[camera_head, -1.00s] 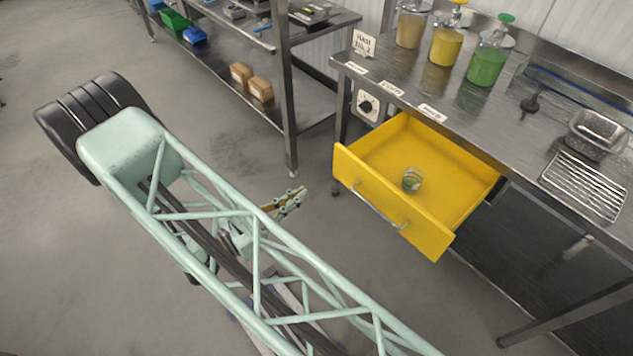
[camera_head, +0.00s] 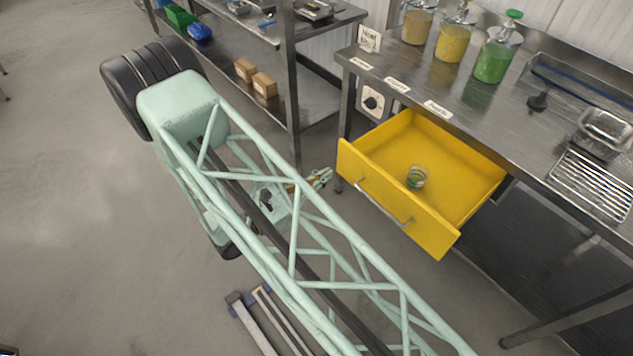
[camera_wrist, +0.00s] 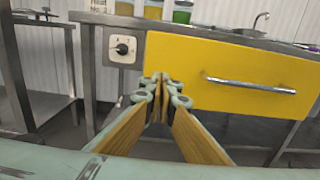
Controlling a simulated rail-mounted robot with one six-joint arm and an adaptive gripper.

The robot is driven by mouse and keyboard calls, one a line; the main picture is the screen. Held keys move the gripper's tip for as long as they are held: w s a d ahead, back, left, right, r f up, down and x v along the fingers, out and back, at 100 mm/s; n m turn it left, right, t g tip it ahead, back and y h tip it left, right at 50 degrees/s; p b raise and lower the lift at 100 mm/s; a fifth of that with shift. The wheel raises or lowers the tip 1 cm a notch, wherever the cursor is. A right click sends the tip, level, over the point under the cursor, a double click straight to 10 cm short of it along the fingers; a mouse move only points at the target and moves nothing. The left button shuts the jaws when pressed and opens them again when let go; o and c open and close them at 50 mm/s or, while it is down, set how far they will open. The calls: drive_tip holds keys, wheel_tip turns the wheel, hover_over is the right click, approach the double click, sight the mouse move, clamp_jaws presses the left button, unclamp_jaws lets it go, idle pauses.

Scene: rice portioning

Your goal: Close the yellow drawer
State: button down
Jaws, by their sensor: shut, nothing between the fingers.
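The yellow drawer (camera_head: 395,205) stands pulled out from under the steel counter in the head view. A small glass jar (camera_head: 416,177) with something green in it stands inside. In the wrist view the drawer's yellow front (camera_wrist: 225,75) fills the upper right, with its metal handle (camera_wrist: 250,86) to the right of my gripper (camera_wrist: 163,82). My gripper is shut and empty, and its tips overlap the left part of the drawer front in that view. In the head view my gripper (camera_head: 325,176) is in front of the drawer's left corner. Whether it touches the front I cannot tell.
The steel counter (camera_head: 480,125) carries several dispensers with coloured contents, labels and a wire rack (camera_head: 590,184). A dial panel (camera_head: 372,102) is left of the drawer. A steel shelf unit (camera_head: 294,90) stands left of the counter.

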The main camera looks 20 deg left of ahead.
sight(344, 163)
drive_tip(key=shift+b+x, duration=0.5)
drive_tip(key=shift+x, duration=2.1)
